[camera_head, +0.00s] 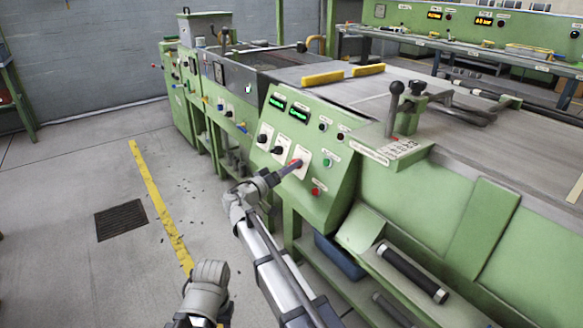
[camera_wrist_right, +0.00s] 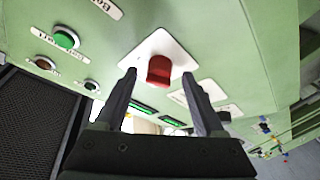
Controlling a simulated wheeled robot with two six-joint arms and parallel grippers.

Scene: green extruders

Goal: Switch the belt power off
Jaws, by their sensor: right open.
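A red rotary knob (camera_head: 296,164) sits on a white plate on the sloping green control panel (camera_head: 300,118). In the right wrist view the red knob (camera_wrist_right: 159,70) stands between the two fingertips of my right gripper (camera_wrist_right: 160,76). The fingers are apart, with a visible gap on both sides of the knob. In the head view my right gripper (camera_head: 284,172) reaches the panel from the lower left and partly covers the knob's plate. The knob's pointing direction is hard to tell.
Near the knob are a green button (camera_head: 326,162), a red button (camera_head: 315,191) and black knobs (camera_head: 278,150). Two green displays (camera_head: 299,114) are lit above. A black-balled lever (camera_head: 395,100) stands on the right. The floor left of the machine is open.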

